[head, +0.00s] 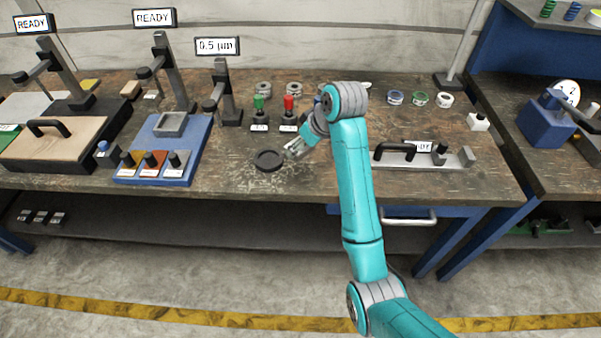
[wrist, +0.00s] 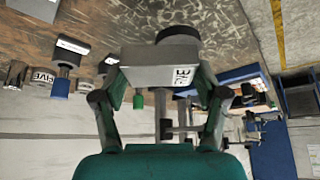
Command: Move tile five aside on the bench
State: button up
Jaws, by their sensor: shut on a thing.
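In the wrist view a pale grey metal block (wrist: 150,76) sits between the two fingers of my gripper (wrist: 158,92). The fingers close on its left and right sides. In the head view my gripper (head: 293,152) is low over the bench, just right of a round black dish (head: 268,160). The held block is too small to make out there. The dark round shape behind the block in the wrist view (wrist: 178,34) looks like that dish.
Green-knobbed (head: 259,104) and red-knobbed (head: 289,105) pieces stand just behind my gripper. A blue tray (head: 150,165) with knobbed pieces lies to the left. A metal bar with a black handle (head: 395,150) lies to the right. Bare bench (head: 225,178) shows around the dish.

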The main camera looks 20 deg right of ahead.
aim_at(304, 171)
jog(key=shift+s+d+r, duration=0.1)
jog(key=shift+d+r, duration=0.15)
jog(key=shift+d, duration=0.4)
jog(key=shift+d+f, duration=0.1)
jog(key=shift+d, duration=0.1)
jog(key=shift+f, duration=4.85)
jog(key=shift+f, duration=0.15)
jog(key=o, duration=1.7)
jog(key=shift+o, duration=0.2)
jog(key=v, duration=1.2)
jog(key=shift+s, duration=0.15)
jog(key=shift+a+m, duration=0.1)
jog(key=shift+m, duration=0.2)
